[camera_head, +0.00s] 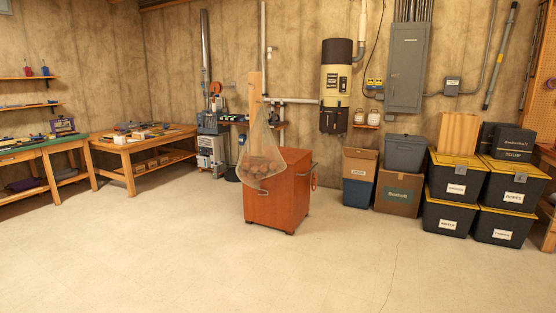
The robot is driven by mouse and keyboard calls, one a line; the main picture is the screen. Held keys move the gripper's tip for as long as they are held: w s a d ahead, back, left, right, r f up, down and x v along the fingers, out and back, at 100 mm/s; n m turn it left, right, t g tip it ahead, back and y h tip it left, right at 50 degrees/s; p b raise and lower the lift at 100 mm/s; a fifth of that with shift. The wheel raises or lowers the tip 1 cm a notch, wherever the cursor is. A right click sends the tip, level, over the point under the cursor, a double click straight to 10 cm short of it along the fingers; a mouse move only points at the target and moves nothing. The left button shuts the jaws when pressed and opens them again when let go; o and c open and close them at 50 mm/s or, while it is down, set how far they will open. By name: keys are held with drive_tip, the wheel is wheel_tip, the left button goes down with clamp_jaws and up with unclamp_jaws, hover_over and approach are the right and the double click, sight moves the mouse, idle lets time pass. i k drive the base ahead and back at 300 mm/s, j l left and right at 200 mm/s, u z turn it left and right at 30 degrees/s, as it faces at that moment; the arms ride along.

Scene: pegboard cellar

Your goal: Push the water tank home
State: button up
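I cannot tell for certain which thing is the water tank. A cream and black upright cylinder (336,78) with labels hangs on the back wall, with pipes beside it. Small appliances (211,122) stand on and around a bench in the back corner, too small and far off to make out a tank. My gripper is not in view.
An orange-brown wheeled cabinet (276,202) stands mid-room, with a net bag (262,165) of round things in front. Black bins with yellow lids (455,190) and boxes line the right. Workbenches (140,145) stand left. The pale floor (180,255) in front is clear.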

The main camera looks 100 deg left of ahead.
sight(203, 161)
drive_tip(key=u, duration=3.95)
drive_tip(key=i, duration=9.45)
drive_tip(key=i+z, duration=0.15)
drive_tip(key=i, duration=0.45)
drive_tip(key=i+j+z, duration=0.15)
drive_tip(key=i, duration=0.45)
